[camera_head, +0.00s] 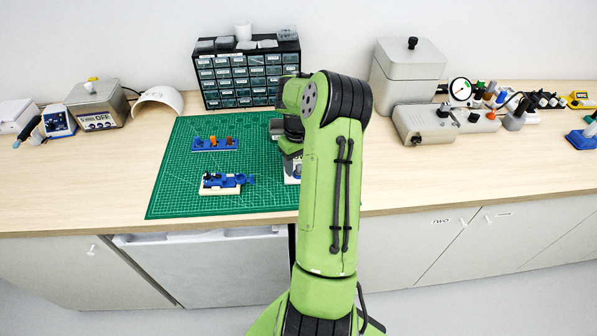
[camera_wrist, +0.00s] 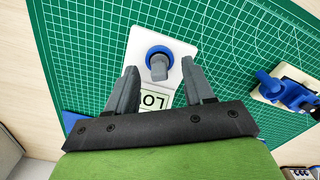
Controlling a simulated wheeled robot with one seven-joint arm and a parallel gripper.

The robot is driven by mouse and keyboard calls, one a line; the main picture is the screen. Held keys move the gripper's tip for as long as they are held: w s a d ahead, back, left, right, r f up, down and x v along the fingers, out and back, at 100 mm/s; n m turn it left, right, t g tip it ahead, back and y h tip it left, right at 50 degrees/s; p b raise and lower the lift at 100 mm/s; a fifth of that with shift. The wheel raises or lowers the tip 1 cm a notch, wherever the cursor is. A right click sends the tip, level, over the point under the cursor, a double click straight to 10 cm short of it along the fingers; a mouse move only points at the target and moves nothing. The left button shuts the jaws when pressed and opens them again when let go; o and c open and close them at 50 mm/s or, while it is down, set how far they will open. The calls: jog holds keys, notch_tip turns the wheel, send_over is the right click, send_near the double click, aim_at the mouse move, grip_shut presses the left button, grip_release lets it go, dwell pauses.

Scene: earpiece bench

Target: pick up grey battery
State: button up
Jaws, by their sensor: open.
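The grey battery (camera_wrist: 158,66) looks like a short grey cylinder standing in a blue ring (camera_wrist: 158,50) on a white base (camera_wrist: 140,38) in the wrist view. A label reading "LO" lies on the near part of the base. My gripper (camera_wrist: 159,68) is open, with one dark grey finger on each side of the battery as seen from the wrist. I cannot tell whether the fingertips are down at its height. In the head view my green arm hides the battery and most of my gripper; a bit of the white base (camera_head: 291,172) shows beside the arm.
The base stands on a green cutting mat (camera_head: 165,190). A blue block with pegs (camera_head: 214,144) and a blue-and-white fixture (camera_head: 222,184) are to the left; the fixture also shows in the wrist view (camera_wrist: 285,92). A drawer cabinet (camera_head: 240,78) stands behind.

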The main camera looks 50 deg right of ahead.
jog(key=shift+f, duration=0.4)
jog(key=shift+r, duration=0.1)
grip_shut()
notch_tip(320, 180, up, 10)
jog(key=shift+p, duration=0.75)
